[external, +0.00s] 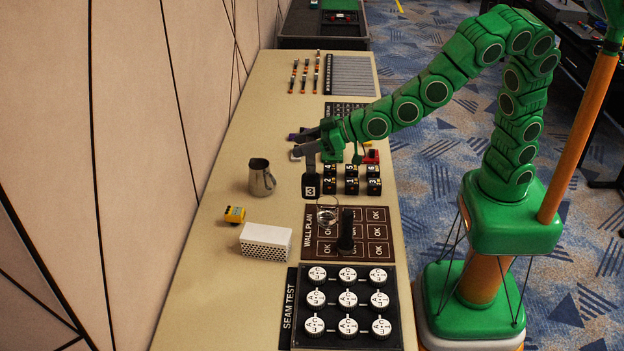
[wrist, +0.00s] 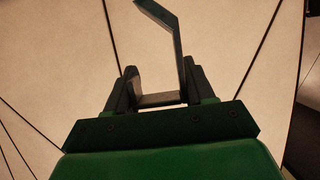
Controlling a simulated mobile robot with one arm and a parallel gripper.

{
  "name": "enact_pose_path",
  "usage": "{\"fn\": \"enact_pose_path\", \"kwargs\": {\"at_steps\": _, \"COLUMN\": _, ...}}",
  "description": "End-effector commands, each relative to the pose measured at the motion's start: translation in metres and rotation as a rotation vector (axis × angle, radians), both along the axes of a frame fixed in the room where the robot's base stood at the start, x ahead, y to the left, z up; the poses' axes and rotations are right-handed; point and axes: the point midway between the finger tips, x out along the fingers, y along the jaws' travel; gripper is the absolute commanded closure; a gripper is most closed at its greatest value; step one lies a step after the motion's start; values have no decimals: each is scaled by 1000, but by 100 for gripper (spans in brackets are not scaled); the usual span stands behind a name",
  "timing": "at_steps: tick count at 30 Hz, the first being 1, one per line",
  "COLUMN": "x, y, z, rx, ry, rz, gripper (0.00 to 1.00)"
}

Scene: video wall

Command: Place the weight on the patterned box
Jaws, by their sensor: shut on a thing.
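The dark weight, marked with a white 3 (external: 312,180), is below my gripper (external: 304,144) in the external view. In the wrist view a thin, bent grey bar, which looks like its handle (wrist: 184,60), lies between the fingers of my gripper (wrist: 163,92), which is shut on it. The rest of the weight is hidden there. Whether its base clears the table is hard to tell. The patterned box (external: 265,240), white with small dark holes, sits nearer the camera and left of the weight, apart from it.
A metal pitcher (external: 261,177) and a small yellow object (external: 235,215) stand left on the table. Black numbered cubes (external: 352,179) are right of the weight. A brown board (external: 323,248) carries an upright black piece (external: 346,230). A knob panel (external: 347,300) is nearer the camera.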

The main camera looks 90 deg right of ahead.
Motion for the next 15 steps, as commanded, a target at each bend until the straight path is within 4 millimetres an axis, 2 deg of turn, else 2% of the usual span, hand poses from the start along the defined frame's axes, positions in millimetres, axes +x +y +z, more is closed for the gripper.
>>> {"fn": "enact_pose_path", "kwargs": {"at_steps": 15, "x": 44, "y": 10, "z": -19, "rx": 2, "ry": -2, "rz": -1, "gripper": 100}}
